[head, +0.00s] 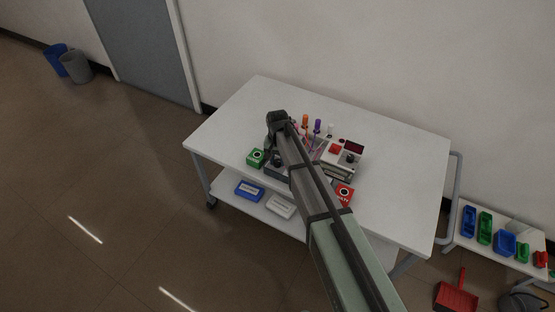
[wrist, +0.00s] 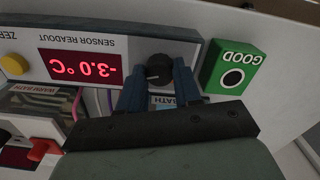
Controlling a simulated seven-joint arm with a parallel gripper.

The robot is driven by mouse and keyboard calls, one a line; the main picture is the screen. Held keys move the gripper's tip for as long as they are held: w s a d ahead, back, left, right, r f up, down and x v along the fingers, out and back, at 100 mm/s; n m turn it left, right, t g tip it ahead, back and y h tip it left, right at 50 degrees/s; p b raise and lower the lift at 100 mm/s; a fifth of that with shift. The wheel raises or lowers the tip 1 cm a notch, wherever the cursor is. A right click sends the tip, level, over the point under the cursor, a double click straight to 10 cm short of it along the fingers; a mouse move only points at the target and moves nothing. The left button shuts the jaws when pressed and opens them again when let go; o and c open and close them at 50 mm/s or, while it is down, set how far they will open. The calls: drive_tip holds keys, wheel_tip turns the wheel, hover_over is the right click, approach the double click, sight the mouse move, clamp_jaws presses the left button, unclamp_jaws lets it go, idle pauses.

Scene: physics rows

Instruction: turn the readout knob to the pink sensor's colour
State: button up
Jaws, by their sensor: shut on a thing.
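The sensor readout (wrist: 100,30) is a grey box, upside down in the wrist view, with a red display (wrist: 80,67) reading -3.0 °C. Its black readout knob (wrist: 158,66) sits between the blue fingers of my gripper (wrist: 159,80), which is shut on it. A pale mark shows on the knob, but any colour marks around it are hidden or too small to read. A pink cable (wrist: 75,104) and a purple cable (wrist: 109,102) run near the warm bath label. In the head view my gripper (head: 272,155) is over the readout, and my arm hides much of it.
A green GOOD block (wrist: 234,68) stands close beside the readout. A yellow button (wrist: 14,64) is at its other end. A white box with a red switch (wrist: 42,149) stands nearby. In the head view a red block (head: 344,194) is near the front edge; the table's (head: 405,165) right side is clear.

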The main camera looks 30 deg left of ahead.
sight(278, 161)
drive_tip(key=shift+m, duration=0.8)
drive_tip(key=o, duration=1)
drive_tip(key=shift+o, duration=0.2)
wheel_tip(278, 161, up, 14)
drive_tip(key=shift+f, duration=0.1)
